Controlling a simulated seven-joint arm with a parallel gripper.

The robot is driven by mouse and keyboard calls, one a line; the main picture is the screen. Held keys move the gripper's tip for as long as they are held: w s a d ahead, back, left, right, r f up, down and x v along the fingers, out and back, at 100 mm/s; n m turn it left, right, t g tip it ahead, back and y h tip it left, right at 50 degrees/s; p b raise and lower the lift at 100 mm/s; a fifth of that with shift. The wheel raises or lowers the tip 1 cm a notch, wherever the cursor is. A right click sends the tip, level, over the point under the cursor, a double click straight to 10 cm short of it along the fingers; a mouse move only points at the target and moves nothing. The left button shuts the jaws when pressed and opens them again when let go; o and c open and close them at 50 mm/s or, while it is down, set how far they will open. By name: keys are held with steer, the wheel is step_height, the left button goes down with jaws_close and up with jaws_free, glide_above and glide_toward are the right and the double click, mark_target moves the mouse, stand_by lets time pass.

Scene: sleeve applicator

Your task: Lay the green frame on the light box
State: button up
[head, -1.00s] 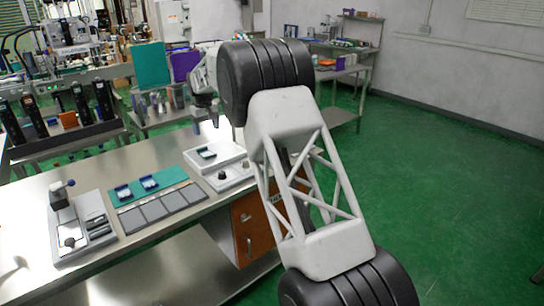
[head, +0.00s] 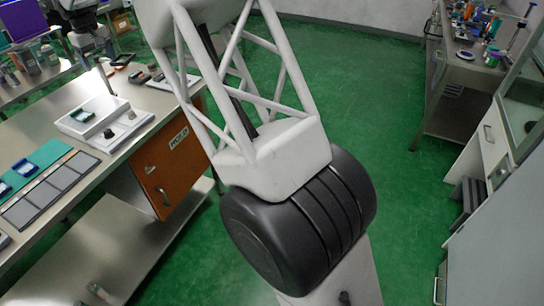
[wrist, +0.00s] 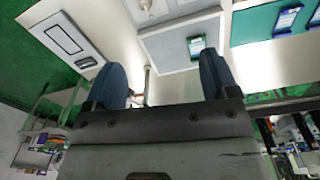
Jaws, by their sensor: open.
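The green frame (head: 82,116), with a pale middle, lies on the raised back part of a white box (head: 128,121) on the bench. In the wrist view the green frame (wrist: 196,47) is ahead of the right finger. My gripper (wrist: 162,82) is open, with two dark blue fingers wide apart and no frame between them. A thin metal post shows between the fingers in the picture; its distance is unclear. A white panel with a black rectangular outline (wrist: 65,40), possibly the light box, lies left of the white box in the wrist view.
Blue frames (head: 25,167) lie on a green mat (head: 50,152) beside grey tiles (head: 47,189). An orange drawer (head: 168,172) is under the bench. My arm crosses the head view and hides part of the bench. Green floor lies open to the right.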

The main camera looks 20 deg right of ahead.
steer(key=s+d+r+m+t, duration=0.15)
steer(key=s+d+r, duration=0.35)
steer(key=s+d, duration=0.8)
steer(key=s+d+r+m, duration=0.2)
steer(key=s+d+r, duration=0.3)
steer(key=s+d, duration=0.9)
steer(key=s+d+f+m, duration=0.1)
steer(key=s+d+f, duration=0.2)
steer(key=s, duration=0.8)
steer(key=s+d+f+m, duration=0.1)
steer(key=s+d+f, duration=0.3)
steer(key=s, duration=0.6)
steer(key=s+d+f+m, duration=0.2)
steer(key=s+d+f, duration=0.2)
steer(key=s, duration=0.7)
steer(key=shift+s+d+t, duration=0.3)
steer(key=shift+d+t, duration=0.05)
steer(key=shift+d, duration=0.65)
